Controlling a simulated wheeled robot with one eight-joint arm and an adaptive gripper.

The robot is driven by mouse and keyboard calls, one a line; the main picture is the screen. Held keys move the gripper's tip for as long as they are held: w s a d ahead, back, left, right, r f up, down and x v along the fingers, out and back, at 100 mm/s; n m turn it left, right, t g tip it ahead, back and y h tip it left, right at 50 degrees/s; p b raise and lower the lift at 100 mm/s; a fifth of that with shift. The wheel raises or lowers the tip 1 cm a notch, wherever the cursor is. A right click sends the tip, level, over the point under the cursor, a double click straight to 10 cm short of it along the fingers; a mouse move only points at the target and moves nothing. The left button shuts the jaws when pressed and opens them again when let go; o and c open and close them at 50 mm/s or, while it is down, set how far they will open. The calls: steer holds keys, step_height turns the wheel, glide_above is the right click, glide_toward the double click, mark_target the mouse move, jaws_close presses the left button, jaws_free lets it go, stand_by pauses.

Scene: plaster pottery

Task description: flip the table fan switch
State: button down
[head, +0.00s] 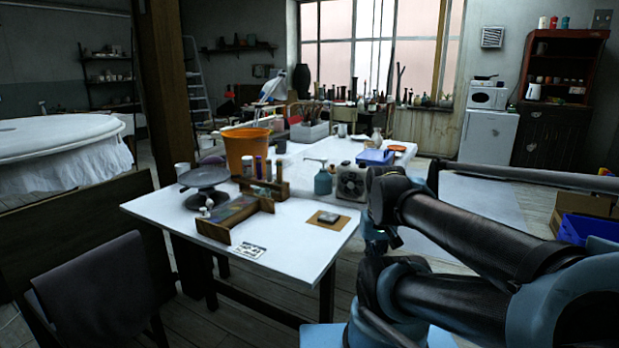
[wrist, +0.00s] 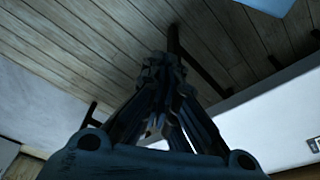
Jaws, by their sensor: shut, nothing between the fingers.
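The table fan (head: 351,181) is a small, boxy, pale unit with a round dark grille. It stands at the right rear of the near white table, beside a teal spray bottle (head: 322,180). Its switch is too small to make out in the head view. My gripper (wrist: 153,128) shows in the wrist view, shut and empty, with floorboards and the white table surface beyond it. In the head view my arm is at the right, and the gripper end cannot be made out clearly there. The fan does not show in the wrist view.
The white table (head: 290,245) also holds an orange bucket (head: 246,150), a dark turntable (head: 203,178), a wooden box (head: 235,220) and a brown board (head: 328,219). A dark chair (head: 90,285) stands at the front left. A blue crate (head: 575,229) stands at the right.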

steer(key=w+r+n, duration=0.3)
steer(key=w+r, duration=0.4)
steer(key=r, duration=0.3)
step_height(320, 180, up, 22)
steer(key=n+g, duration=0.2)
steer(key=n, duration=0.7)
glide_above(341, 165)
steer(key=w, duration=0.1)
steer(key=shift+w, duration=0.2)
steer(key=shift+d, duration=0.1)
step_height(341, 165, down, 14)
steer(key=shift+s+r, duration=0.1)
